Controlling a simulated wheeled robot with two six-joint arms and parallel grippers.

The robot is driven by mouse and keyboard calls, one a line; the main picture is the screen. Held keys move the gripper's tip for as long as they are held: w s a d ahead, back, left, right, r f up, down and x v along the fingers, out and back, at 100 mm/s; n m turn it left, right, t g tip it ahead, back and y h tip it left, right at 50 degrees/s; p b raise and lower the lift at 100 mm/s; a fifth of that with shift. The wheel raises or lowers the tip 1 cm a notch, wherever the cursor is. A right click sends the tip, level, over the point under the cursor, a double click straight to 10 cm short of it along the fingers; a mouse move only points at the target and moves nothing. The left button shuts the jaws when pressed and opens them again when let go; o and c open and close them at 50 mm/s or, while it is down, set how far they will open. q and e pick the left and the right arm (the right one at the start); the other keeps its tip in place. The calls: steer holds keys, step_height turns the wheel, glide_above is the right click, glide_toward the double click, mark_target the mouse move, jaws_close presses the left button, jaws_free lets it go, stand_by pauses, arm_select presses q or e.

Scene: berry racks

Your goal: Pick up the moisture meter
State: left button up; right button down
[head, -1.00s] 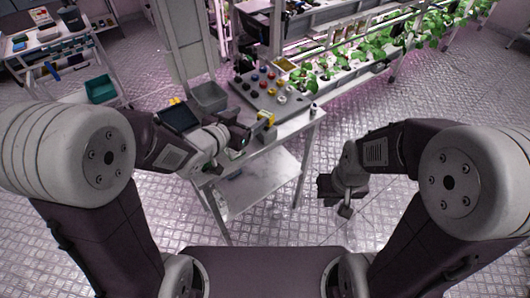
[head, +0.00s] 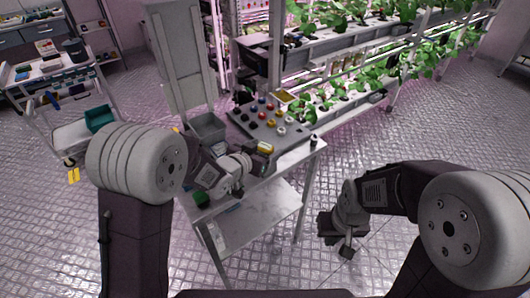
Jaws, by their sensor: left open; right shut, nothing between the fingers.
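A small yellow item (head: 265,148), which may be the moisture meter, lies on the grey table (head: 287,163) near its front edge; it is too small to identify surely. My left gripper (head: 262,165) is open, just in front of the yellow item. The gripper's dark body hides part of the table there, and I cannot tell whether the fingers touch the item. My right gripper (head: 346,250) is shut and empty, hanging over the floor to the right of the table.
A panel with several coloured knobs (head: 262,118) and a grey bin (head: 207,128) stand behind. A small dark cylinder (head: 314,141) is at the table's right corner. Plant racks (head: 375,105) rise behind right. A cart (head: 75,72) stands far left. Floor at right is clear.

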arm_select(q)
steer(key=shift+w+d+f, duration=0.1)
steer(key=shift+w+f, duration=0.05)
steer(key=shift+w, duration=0.15)
steer(key=shift+s, duration=0.1)
jaws_close()
steer(key=shift+r, duration=0.45)
steer(key=r, duration=0.4)
steer(key=shift+s+d+p, duration=0.15)
steer(key=shift+d+p, duration=0.15)
steer(key=shift+d, duration=0.05)
steer(key=s+d+r, duration=0.5)
steer(key=d+r, duration=0.1)
steer(key=d, duration=0.3)
steer(key=shift+s+d+r, duration=0.15)
steer(key=shift+s+d, duration=0.1)
steer(key=shift+s, duration=0.1)
